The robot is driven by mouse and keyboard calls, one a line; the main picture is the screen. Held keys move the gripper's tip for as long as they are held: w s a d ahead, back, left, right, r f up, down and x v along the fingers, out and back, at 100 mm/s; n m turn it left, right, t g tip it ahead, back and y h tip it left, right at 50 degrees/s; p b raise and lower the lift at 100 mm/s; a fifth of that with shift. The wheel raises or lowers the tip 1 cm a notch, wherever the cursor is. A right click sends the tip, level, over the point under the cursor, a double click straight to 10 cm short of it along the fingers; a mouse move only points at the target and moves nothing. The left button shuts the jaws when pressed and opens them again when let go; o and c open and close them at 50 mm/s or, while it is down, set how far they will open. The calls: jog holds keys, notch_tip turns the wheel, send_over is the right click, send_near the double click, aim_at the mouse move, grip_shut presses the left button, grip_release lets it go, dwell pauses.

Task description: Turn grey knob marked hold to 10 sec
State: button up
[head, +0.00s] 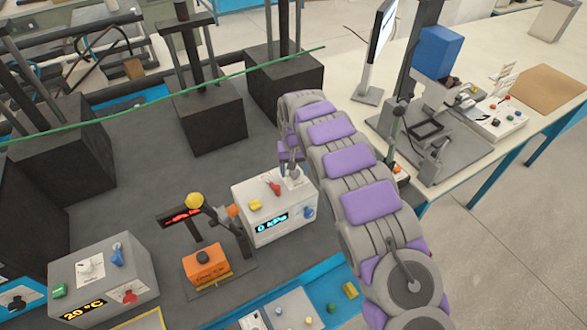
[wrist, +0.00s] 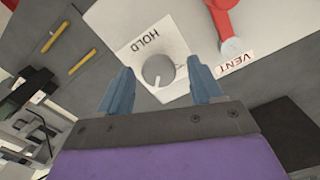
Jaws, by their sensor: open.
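The grey knob (wrist: 158,71) sits on a white plate marked HOLD (wrist: 138,44) in the wrist view. Its pointer line shows on its lower part. My gripper (wrist: 158,78) is open, with one blue-grey finger on each side of the knob in the picture. I cannot tell whether the fingertips touch it. In the head view my gripper (head: 290,160) is over the top of the white box (head: 272,222) with the "0 kPa" display, and it partly hides the knob. No "10 sec" mark is readable.
A red lever (wrist: 224,20) with a VENT label (wrist: 235,63) is close to the right finger in the wrist view. A yellow button (head: 254,204) and a blue valve (head: 308,212) are on the same box. An orange box (head: 207,264) stands left of it.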

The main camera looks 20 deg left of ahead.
notch_tip(320, 180, up, 17)
jog(key=shift+p, duration=0.4)
jog(key=shift+w+r, duration=0.1)
dwell(0.4)
